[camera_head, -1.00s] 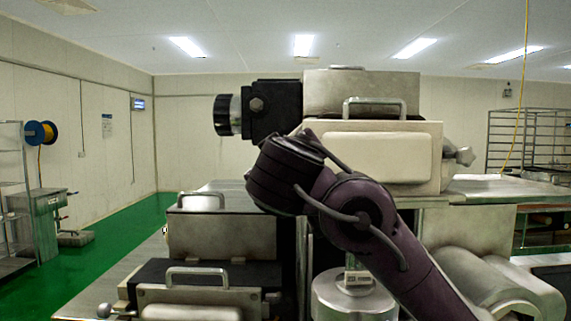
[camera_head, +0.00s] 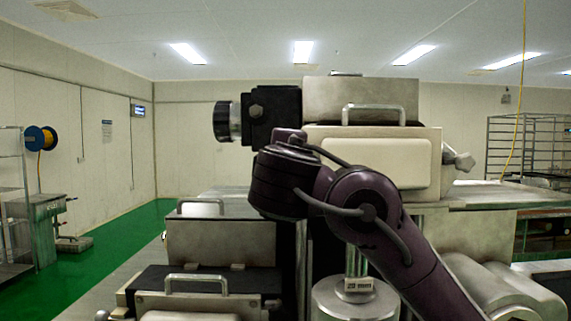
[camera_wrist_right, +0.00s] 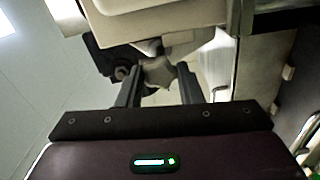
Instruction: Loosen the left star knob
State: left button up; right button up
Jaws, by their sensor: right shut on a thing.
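In the right wrist view, the left star knob (camera_wrist_right: 157,74), a pale grey lobed metal knob, sits between the two dark fingers of my right gripper (camera_wrist_right: 162,76). The fingers are shut on it. It is just beneath the machine's cream housing (camera_wrist_right: 150,22). In the head view, my right arm covers this knob and the gripper. Another star knob (camera_head: 461,162) shows at the right side of the cream housing (camera_head: 380,165). My left gripper is in neither current view.
A black motor block (camera_head: 273,116) juts left above my wrist. Lidded metal boxes with bar handles (camera_head: 220,243) stand at lower left, and a round metal base (camera_head: 356,301) at lower centre. Green floor (camera_head: 110,245) is open at far left.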

jog(key=shift+n, duration=0.5)
jog(key=shift+f, duration=0.1)
jog(key=o, duration=1)
jog(key=s+b, duration=0.2)
jog(key=s, duration=0.6)
jog(key=shift+b, duration=0.35)
jog(key=shift+a, duration=0.1)
